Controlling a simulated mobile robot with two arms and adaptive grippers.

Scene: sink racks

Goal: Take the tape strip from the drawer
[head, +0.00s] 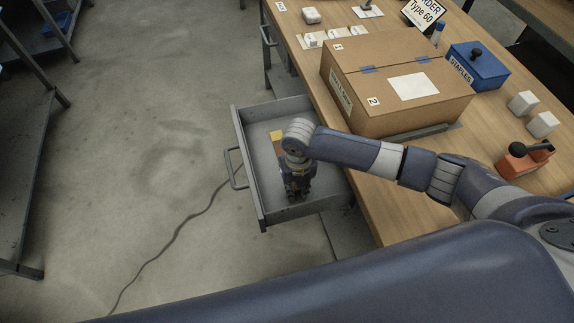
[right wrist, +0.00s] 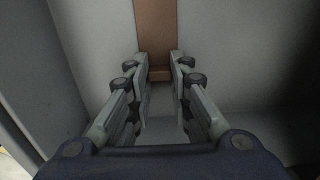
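The drawer (head: 235,140) is a grey metal tray pulled out from under the workbench. A tan tape strip (head: 277,138) lies inside it, partly hidden behind my right arm. My right gripper (head: 297,192) points down into the drawer. In the right wrist view the brown strip (right wrist: 156,28) runs from the top edge to the fingertips of the right gripper (right wrist: 160,62). The two fingers are apart, with the strip's near end between or just beyond their tips. I cannot tell whether they touch it. My left gripper is not in view.
A large cardboard box (head: 390,75) stands on the wooden workbench (head: 375,205) beside the drawer. A blue staples box (head: 478,66), white blocks and an orange tool (head: 524,160) are on the bench. Open floor (head: 150,150) lies left of the drawer.

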